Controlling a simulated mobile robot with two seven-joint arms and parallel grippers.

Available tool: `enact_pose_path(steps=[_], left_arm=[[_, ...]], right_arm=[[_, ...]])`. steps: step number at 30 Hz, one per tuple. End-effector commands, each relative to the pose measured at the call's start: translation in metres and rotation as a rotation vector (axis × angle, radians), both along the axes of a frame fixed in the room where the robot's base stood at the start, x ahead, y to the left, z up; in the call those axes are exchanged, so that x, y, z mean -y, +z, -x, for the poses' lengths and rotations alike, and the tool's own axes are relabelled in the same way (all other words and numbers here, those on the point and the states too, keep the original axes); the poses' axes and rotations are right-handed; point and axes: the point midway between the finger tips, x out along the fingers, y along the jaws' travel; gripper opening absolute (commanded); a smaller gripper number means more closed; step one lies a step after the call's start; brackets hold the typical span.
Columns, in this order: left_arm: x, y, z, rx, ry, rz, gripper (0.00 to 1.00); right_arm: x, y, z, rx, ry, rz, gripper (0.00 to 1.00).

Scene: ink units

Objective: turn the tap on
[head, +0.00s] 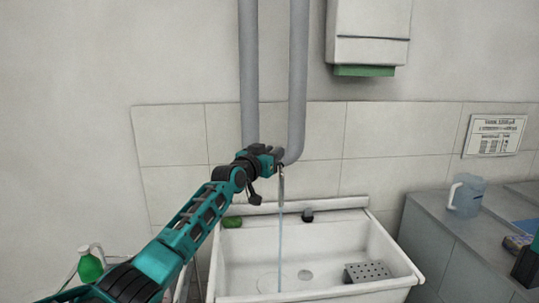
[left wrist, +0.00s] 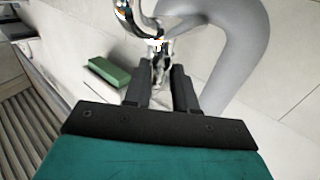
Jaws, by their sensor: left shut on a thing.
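The chrome tap (head: 282,180) comes out from the wall under grey pipes, above the white sink (head: 232,262). A thin stream of water (head: 280,240) falls from its spout into the basin. My left gripper (head: 272,157) is at the tap's upper part and hides much of it. In the left wrist view, the fingers of my left gripper (left wrist: 162,88) are on either side of the chrome tap handle (left wrist: 158,68) and shut on it. A dark and teal part, seemingly of my right gripper (head: 526,264), shows at the right edge; its fingers are not clear.
A green sponge (head: 232,222) and a dark stopper (head: 307,216) are on the sink's back ledge. A perforated tray (head: 368,272) is in the basin. A jug (head: 466,195) stands on the right counter. A green bottle (head: 90,265) is at lower left.

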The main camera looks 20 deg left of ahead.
Motion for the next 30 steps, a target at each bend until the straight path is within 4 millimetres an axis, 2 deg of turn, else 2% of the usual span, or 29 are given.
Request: enact_pose_path(steps=[17, 18, 25, 30], left_arm=[[0.0015, 0.0014, -0.0023, 0.004, 0.003, 0.001, 0.00], [0.0015, 0.0014, -0.0023, 0.004, 0.003, 0.002, 0.27], [0.0014, 0.0009, -0.0023, 0.002, 0.003, 0.000, 0.49], [0.0013, 0.0004, -0.0023, 0.001, 0.003, 0.000, 0.51]], right_arm=[[-0.0003, 0.0001, 0.0002, 0.000, 0.001, -0.001, 0.43], [-0.0004, 0.0001, 0.0002, 0.000, 0.001, -0.001, 0.43], [-0.0004, 0.0001, 0.0002, 0.000, 0.001, -0.001, 0.43], [-0.0005, 0.0001, 0.0003, 0.000, 0.001, -0.001, 0.43]])
